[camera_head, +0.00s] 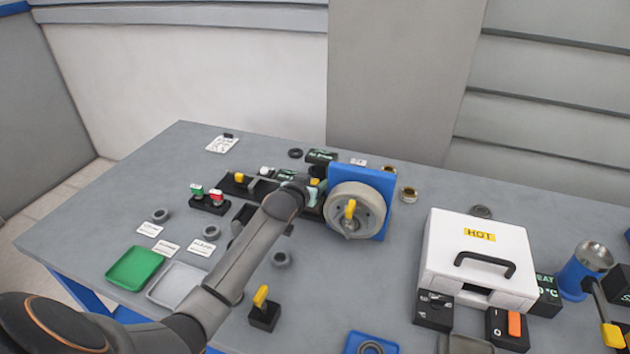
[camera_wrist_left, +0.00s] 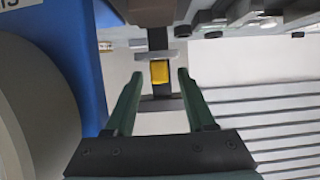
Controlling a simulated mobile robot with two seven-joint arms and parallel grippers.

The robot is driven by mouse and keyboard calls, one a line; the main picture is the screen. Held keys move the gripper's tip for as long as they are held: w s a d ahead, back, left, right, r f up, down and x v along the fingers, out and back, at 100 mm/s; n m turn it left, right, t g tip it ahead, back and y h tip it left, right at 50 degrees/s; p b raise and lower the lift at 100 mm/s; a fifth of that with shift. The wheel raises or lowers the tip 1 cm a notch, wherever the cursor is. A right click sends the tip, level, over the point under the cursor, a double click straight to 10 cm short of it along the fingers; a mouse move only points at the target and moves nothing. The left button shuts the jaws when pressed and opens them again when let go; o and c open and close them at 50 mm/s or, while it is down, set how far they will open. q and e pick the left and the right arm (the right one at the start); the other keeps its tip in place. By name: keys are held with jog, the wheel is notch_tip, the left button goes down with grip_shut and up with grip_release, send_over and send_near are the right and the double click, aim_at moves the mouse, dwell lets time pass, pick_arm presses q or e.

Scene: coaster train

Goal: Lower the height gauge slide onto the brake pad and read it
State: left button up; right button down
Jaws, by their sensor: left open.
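My left gripper (camera_wrist_left: 160,80) is open in the left wrist view. Its two green fingers stand on either side of a small yellow block (camera_wrist_left: 160,72), with gaps showing at both sides. The block sits on a dark upright bar with a grey crosspiece, which looks like the height gauge slide. In the head view my left arm reaches to the middle of the table, and a small yellow part (camera_head: 315,182) shows just past its wrist. The arm hides most of the gauge there. I cannot make out the brake pad or a reading. My right gripper is not in view.
A blue plate with a grey wheel (camera_head: 370,212) stands close right of my gripper. A white case marked HOT (camera_head: 478,250) stands further right. Green (camera_head: 133,268) and pale (camera_head: 165,292) trays, cards and grey rings lie at the left.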

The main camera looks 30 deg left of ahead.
pick_arm(q)
jog(key=shift+w+f, duration=0.15)
jog(key=shift+w, duration=0.25)
jog(key=shift+c, duration=0.2)
grip_shut()
dwell(1.1)
